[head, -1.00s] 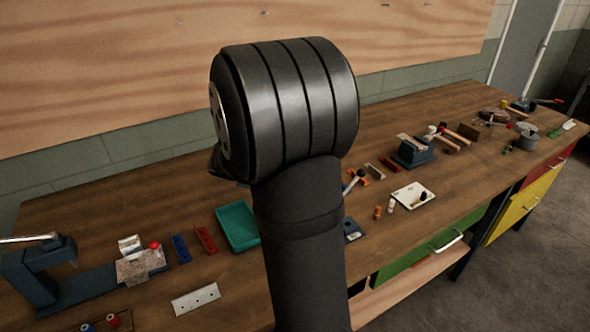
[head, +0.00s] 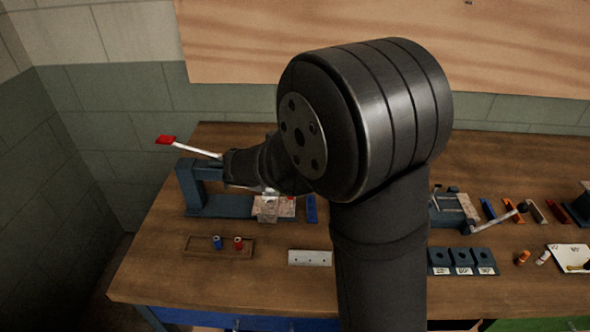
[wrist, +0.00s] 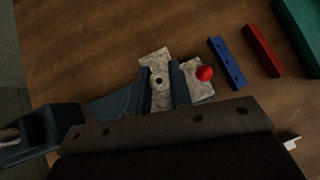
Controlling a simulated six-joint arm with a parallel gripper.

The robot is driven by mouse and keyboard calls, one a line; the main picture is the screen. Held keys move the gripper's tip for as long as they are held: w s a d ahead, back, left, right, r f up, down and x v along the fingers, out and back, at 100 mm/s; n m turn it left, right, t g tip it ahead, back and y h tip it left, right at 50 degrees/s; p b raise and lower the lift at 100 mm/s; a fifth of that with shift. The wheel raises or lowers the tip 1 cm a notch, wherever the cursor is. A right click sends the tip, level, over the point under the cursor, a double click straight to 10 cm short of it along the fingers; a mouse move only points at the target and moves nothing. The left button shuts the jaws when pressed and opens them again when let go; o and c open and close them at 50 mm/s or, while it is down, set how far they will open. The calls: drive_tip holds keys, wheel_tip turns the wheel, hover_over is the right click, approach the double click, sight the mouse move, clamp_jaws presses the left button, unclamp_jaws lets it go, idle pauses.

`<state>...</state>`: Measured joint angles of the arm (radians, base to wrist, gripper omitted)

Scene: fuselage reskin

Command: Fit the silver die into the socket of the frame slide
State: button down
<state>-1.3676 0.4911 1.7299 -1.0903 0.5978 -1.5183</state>
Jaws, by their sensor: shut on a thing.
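My gripper (wrist: 160,75) reaches down over the blue-grey press frame in the wrist view. Its two blue-grey fingers are shut on a pale silver piece, taken to be the silver die (wrist: 160,99); a dark round hole shows between the fingers. The pale, mottled slide plate (wrist: 196,88) with a red ball knob (wrist: 204,73) is just right of the fingers. In the head view, my wrist hangs at the frame (head: 222,208), above pale metal pieces (head: 288,207). The fingers are mostly hidden there. The socket, and whether the die touches it, cannot be made out.
A red-tipped lever (head: 166,140) sticks up at the frame's left. A blue bar (wrist: 227,63) and a red bar (wrist: 262,50) lie right of the slide. A wooden tray (head: 190,247) and a white drilled strip (head: 310,258) lie in front. Wood is bare between them.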

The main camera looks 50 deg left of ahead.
drive_tip(key=shift+s+a, duration=0.1)
drive_tip(key=shift+s, duration=0.1)
drive_tip(key=shift+f, duration=2.9)
drive_tip(key=shift+f, duration=0.8)
drive_tip(key=c, duration=1.2)
unclamp_jaws()
drive_tip(key=v, duration=1.7)
drive_tip(key=shift+r, duration=0.2)
